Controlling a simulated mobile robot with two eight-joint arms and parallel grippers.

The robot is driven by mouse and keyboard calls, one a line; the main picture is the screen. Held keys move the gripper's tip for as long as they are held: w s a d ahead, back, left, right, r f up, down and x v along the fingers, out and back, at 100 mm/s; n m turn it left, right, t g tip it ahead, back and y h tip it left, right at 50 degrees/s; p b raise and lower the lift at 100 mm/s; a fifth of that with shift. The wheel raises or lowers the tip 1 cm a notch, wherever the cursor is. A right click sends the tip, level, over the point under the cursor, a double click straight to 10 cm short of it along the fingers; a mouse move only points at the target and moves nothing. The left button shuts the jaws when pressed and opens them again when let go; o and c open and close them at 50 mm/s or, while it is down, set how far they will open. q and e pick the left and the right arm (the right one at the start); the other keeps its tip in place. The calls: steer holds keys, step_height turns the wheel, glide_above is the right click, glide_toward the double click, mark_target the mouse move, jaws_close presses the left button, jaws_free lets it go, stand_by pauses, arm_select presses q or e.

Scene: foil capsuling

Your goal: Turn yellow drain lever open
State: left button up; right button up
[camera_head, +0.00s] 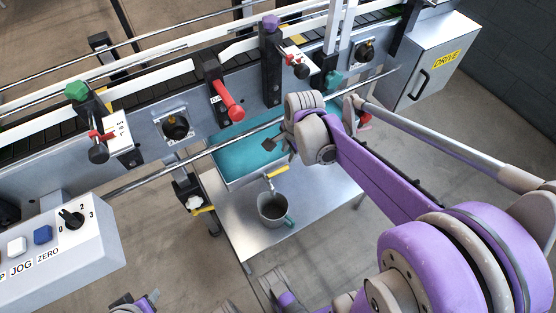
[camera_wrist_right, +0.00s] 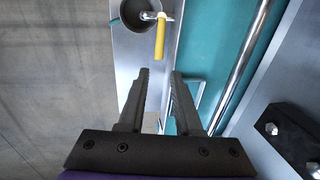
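The yellow drain lever (camera_wrist_right: 160,38) hangs from a small metal tap in the right wrist view, beyond my fingertips and roughly in line with the gap between them. In the head view the lever (camera_head: 269,185) is small, below the teal tray (camera_head: 245,158) and above a grey cup. My right gripper (camera_wrist_right: 160,72) is open and empty, with its fingers apart and not touching the lever. In the head view the right gripper (camera_head: 280,147) is over the teal tray, partly hidden by its own wrist. Only small parts of my left arm show at the bottom edge; its finger state is unclear.
The grey cup (camera_head: 270,208) stands on a metal shelf (camera_head: 312,205) under the tap. A long metal rail (camera_head: 150,180) runs in front of the conveyor. A control box (camera_head: 60,250) stands lower left.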

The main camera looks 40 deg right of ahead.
mark_target(284, 167)
steer(key=f+b, duration=0.1)
steer(key=f, duration=0.2)
steer(key=w+f+b, duration=0.1)
steer(key=f, duration=0.3)
steer(key=w+f+b, duration=0.1)
steer(key=f, duration=0.2)
steer(key=shift+d+f, duration=0.2)
steer(key=shift+f, duration=0.05)
steer(key=shift+s, duration=0.1)
jaws_close()
stand_by(0.9)
